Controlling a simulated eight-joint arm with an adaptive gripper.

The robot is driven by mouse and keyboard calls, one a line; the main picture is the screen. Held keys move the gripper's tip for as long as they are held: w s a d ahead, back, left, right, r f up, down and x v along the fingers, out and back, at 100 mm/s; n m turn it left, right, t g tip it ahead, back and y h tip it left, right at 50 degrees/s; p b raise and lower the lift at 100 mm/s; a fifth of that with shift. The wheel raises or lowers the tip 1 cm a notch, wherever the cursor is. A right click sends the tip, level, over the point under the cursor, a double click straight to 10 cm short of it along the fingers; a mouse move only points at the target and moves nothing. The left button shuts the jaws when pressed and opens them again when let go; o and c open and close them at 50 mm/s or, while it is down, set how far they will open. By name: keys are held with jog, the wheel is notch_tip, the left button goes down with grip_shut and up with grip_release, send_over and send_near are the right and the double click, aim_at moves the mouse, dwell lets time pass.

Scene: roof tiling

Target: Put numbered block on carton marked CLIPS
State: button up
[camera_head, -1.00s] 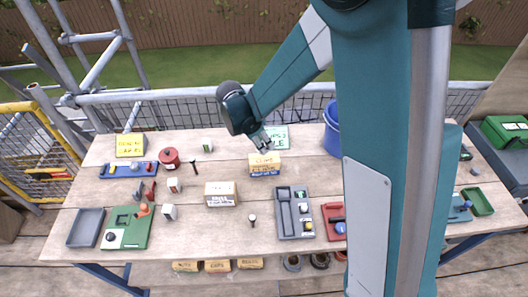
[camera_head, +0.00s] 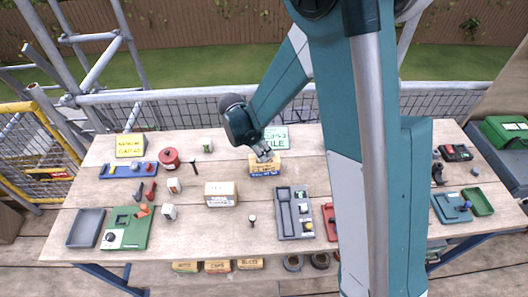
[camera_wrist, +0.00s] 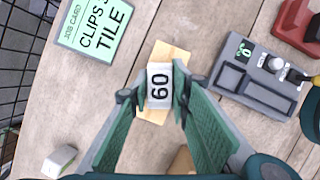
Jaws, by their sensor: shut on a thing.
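A white numbered block (camera_wrist: 160,80) reading 60 is held between the fingertips of my gripper (camera_wrist: 158,92) in the wrist view. Below it is a tan carton top (camera_wrist: 172,52), mostly hidden by the block and fingers. I cannot tell whether the block touches it. In the head view my gripper (camera_head: 265,156) is at the top of a yellow carton with a blue band (camera_head: 264,170). Its lettering is too small to read. A second tan carton (camera_head: 220,188) with a white label stands to the left and nearer. A green job card (camera_wrist: 95,30) reads CLIPS and TILE.
Small white blocks stand on the left, such as one with a green mark (camera_head: 207,146) and one nearer (camera_head: 169,212). A red pot (camera_head: 170,158) is at the back left. My arm hides part of the right side.

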jog(key=shift+f, duration=0.15)
jog(key=o, duration=0.9)
jog(key=shift+v, duration=6.15)
jog(key=shift+d, duration=0.15)
